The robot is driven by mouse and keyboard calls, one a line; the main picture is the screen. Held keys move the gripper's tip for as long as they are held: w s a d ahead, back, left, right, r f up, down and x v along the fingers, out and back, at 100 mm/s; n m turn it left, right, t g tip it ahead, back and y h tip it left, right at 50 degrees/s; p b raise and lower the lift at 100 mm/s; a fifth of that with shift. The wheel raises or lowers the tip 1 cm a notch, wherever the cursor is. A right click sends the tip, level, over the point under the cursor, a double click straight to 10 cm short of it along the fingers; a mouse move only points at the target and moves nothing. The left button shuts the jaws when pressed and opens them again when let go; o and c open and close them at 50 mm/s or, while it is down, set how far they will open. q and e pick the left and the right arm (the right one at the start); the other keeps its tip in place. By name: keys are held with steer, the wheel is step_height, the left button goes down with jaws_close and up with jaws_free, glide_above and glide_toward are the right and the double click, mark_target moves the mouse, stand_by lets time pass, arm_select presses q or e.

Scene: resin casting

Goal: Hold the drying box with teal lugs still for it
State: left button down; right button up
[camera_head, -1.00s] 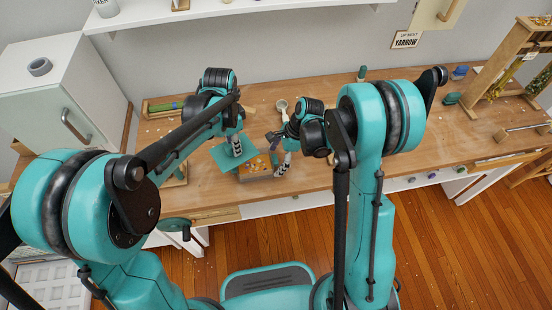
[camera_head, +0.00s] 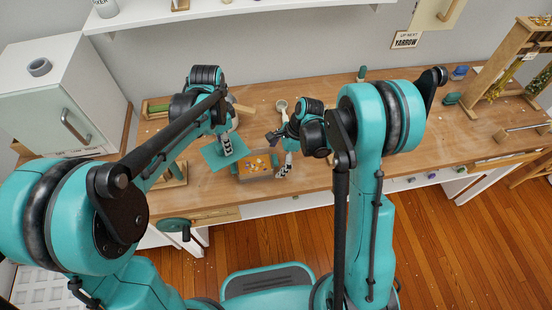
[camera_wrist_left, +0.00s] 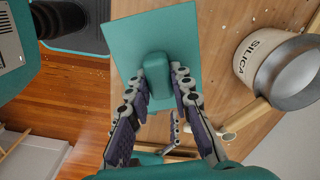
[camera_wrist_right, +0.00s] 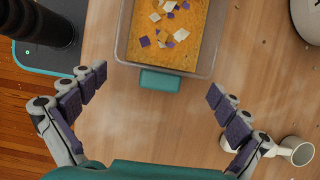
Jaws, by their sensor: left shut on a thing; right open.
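The drying box (camera_head: 262,176) is a clear-walled box on the bench, filled with orange grains and white and purple pieces. The right wrist view shows its near wall and one teal lug (camera_wrist_right: 162,82). My right gripper (camera_wrist_right: 158,82) is open, its fingers spread to either side of that lug without touching it. My left gripper (camera_wrist_left: 160,82) is shut on the knob (camera_wrist_left: 158,70) of a flat teal lid (camera_wrist_left: 125,35). The head view shows the lid (camera_head: 213,157) at the box's left, with the box open on top. The far lug is not clearly visible.
A canister marked SILICA (camera_wrist_left: 262,65) and a white scoop or cup (camera_wrist_left: 228,136) are near the left gripper. The white cup also shows beside the right gripper (camera_wrist_right: 294,150). A wooden stand (camera_head: 175,178) is left of the lid.

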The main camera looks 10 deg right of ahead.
steer(key=v, duration=1.2)
